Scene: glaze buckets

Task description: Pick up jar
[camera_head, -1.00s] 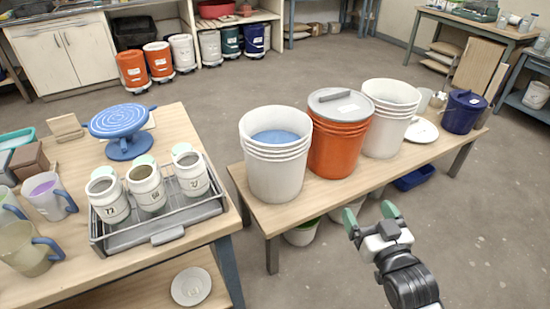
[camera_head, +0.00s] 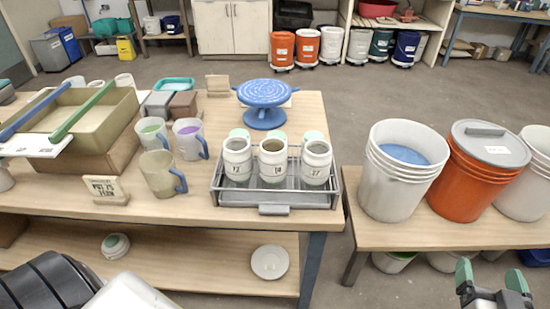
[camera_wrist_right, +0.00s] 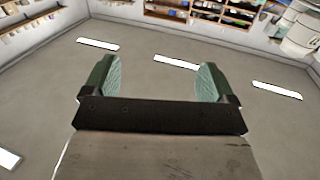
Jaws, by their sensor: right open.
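In the head view, three white jars with dark number labels stand in a row in a grey wire tray (camera_head: 222,202) on the wooden table: a left jar (camera_head: 237,160), a middle jar (camera_head: 272,160) and a right jar (camera_head: 316,162). Pale green lids show behind the left and right jars. My right gripper (camera_head: 491,275) is at the bottom right, in front of the low bench and well apart from the jars. It is open and empty; its green fingers stand wide apart in the right wrist view (camera_wrist_right: 153,85). My left gripper does not show.
A blue banding wheel (camera_head: 265,95) stands behind the tray. Measuring jugs (camera_head: 158,175) and a tan basin (camera_head: 105,118) with sticks are to the left. A white bucket (camera_head: 395,190) and an orange bucket (camera_head: 465,190) stand on the right bench (camera_head: 410,236). A gap separates table and bench.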

